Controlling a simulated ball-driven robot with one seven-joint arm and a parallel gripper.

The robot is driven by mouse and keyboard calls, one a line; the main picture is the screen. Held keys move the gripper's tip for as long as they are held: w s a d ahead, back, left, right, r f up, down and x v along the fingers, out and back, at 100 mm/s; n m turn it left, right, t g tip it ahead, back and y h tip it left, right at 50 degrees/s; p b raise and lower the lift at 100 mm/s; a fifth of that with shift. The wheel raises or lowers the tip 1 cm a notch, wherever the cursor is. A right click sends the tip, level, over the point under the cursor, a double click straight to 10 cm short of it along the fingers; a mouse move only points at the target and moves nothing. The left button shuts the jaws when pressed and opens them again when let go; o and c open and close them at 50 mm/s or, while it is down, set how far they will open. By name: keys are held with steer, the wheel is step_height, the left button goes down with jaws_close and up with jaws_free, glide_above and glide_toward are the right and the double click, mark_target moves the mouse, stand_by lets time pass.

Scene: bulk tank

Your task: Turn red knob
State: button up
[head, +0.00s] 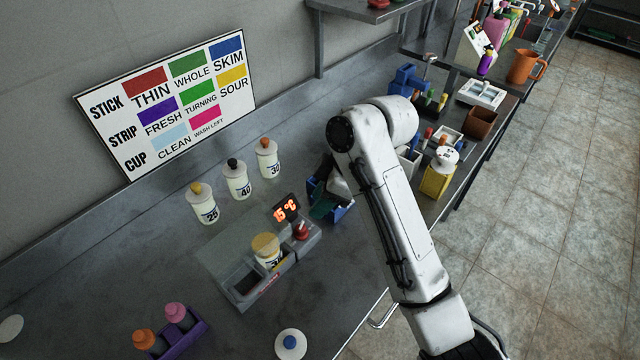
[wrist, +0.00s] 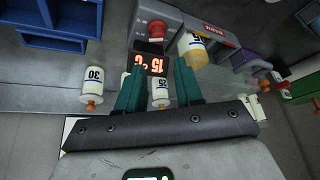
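The red knob (head: 301,230) sits on the right part of a grey bath unit (head: 225,265), just below its display (head: 286,211), which reads 15 °C in red. In the wrist view the dark red knob (wrist: 157,28) shows beyond the display (wrist: 150,62). My gripper (wrist: 159,68) is open, with its two teal fingers apart and nothing held between them. The fingers point towards the unit and appear apart from the knob. In the head view my arm partly hides the gripper, which is up and right of the knob.
A capped bottle (head: 266,249) stands in the unit. Bottles marked 25 (head: 203,206), 40 (head: 237,182) and 30 (head: 268,160) stand behind it. A blue container (head: 335,208) is close to my gripper. A purple rack (head: 181,330) is front left. Bare counter lies left of the unit.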

mark_target(303, 226)
steer(key=shift+n+h, duration=0.4)
steer(key=x, duration=1)
steer(key=shift+w+f, duration=0.2)
steer(key=shift+f, duration=0.2)
steer(key=n+g+b, duration=0.1)
steer(key=n+b, duration=0.1)
steer(key=n+g+b, duration=0.1)
steer(key=n+b, duration=0.1)
steer(key=n, duration=0.1)
steer(key=shift+w, duration=0.2)
steer(key=n+b, duration=0.2)
steer(key=n+g+h+b, duration=0.1)
steer(key=n+b, duration=0.1)
steer(key=shift+w+a+n+b, duration=0.1)
steer(key=shift+a+n+b, duration=0.05)
steer(key=shift+n+b, duration=0.15)
steer(key=v, duration=1.1)
steer(key=shift+w+a+r+n+g+h, duration=0.2)
steer(key=shift+a+n+g+h, duration=0.05)
steer(key=shift+n+g+h, duration=0.05)
